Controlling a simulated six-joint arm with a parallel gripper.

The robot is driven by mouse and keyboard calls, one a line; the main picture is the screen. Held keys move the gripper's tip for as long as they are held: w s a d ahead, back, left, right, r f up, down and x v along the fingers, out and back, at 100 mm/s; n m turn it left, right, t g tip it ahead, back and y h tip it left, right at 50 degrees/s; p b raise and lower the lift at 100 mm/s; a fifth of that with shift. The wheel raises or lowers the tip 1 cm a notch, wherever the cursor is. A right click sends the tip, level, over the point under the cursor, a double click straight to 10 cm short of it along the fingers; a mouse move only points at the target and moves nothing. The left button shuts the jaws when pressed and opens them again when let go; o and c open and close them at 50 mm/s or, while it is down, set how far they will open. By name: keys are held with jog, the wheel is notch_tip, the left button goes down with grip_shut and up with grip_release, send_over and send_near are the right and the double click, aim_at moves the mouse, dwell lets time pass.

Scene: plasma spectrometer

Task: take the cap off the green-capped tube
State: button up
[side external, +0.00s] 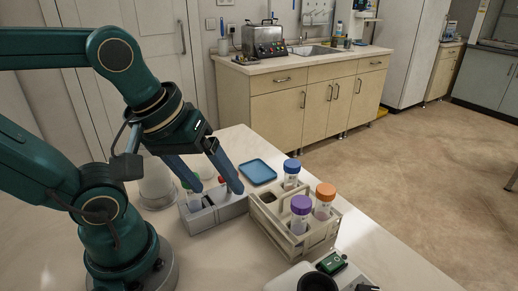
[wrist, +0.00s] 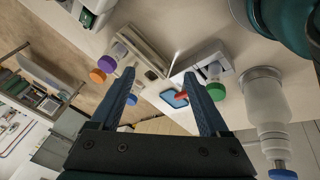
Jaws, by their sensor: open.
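The green-capped tube (side external: 192,182) stands in the grey rack (side external: 220,209), partly hidden behind one finger of my gripper. In the wrist view its green cap (wrist: 216,92) lies just right of the right finger, outside the jaws. My gripper (side external: 220,191) is open over the rack, its two blue fingers pointing down, with nothing seen held. In the wrist view my gripper (wrist: 160,74) shows its fingers wide apart. A small red object (side external: 222,180) shows between the fingers in the side view; in the wrist view it (wrist: 182,95) is close to the right finger.
A beige rack (side external: 272,233) to the right holds tubes with blue (side external: 292,166), orange (side external: 326,191) and purple (side external: 301,204) caps. A blue tray (side external: 258,171) lies behind. A clear container (side external: 157,184) stands left of the grey rack. Dark equipment sits at the front edge.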

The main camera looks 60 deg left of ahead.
jog(key=a+n+g, duration=0.1)
jog(key=a+n, duration=0.2)
jog(key=n, duration=0.5)
jog(key=a+n+g, duration=0.2)
jog(key=a+n, duration=0.2)
jog(key=n, duration=0.4)
jog(key=a+n+g, duration=0.1)
jog(key=a+n, duration=0.2)
jog(key=n, duration=0.5)
jog(key=shift+a+r+n+g, duration=0.15)
jog(key=shift+a+n+g, duration=0.15)
jog(key=shift+a+g, duration=0.1)
jog(key=shift+s+a+f, duration=0.15)
jog(key=shift+f, duration=2.5)
grip_shut()
